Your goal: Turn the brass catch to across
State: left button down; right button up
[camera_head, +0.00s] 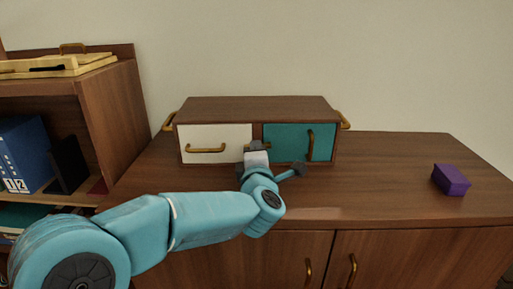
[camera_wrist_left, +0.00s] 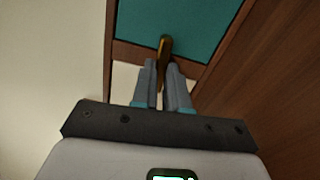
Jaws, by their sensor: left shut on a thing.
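The brass catch (camera_wrist_left: 164,58) sits on the wooden divider between a teal door (camera_head: 284,140) and a white drawer front (camera_head: 215,140) of a small wooden cabinet (camera_head: 250,106). In the left wrist view it reaches over the divider onto the teal panel (camera_wrist_left: 170,20). In the head view, my gripper hides most of it; brass shows beside the fingers, lying roughly level. My left gripper (camera_wrist_left: 165,70) is shut on the catch, with one finger on each side. It also shows in the head view (camera_head: 257,148). My right gripper is not in view.
The cabinet stands on a wooden sideboard (camera_head: 400,170) against the wall. A purple block (camera_head: 450,180) lies at the right. A shelf unit (camera_head: 115,120) with a blue binder (camera_head: 22,150) stands at the left. The sideboard top between cabinet and block is clear.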

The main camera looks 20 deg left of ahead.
pick_arm(q)
jog(key=shift+m, duration=0.6)
jog(key=c, duration=1.1)
grip_release()
jog(key=shift+c, duration=0.2)
jog(key=p+v, duration=0.1)
jog(key=v, duration=1.5)
jog(key=shift+s+p, duration=0.25)
jog(key=shift+p, duration=0.15)
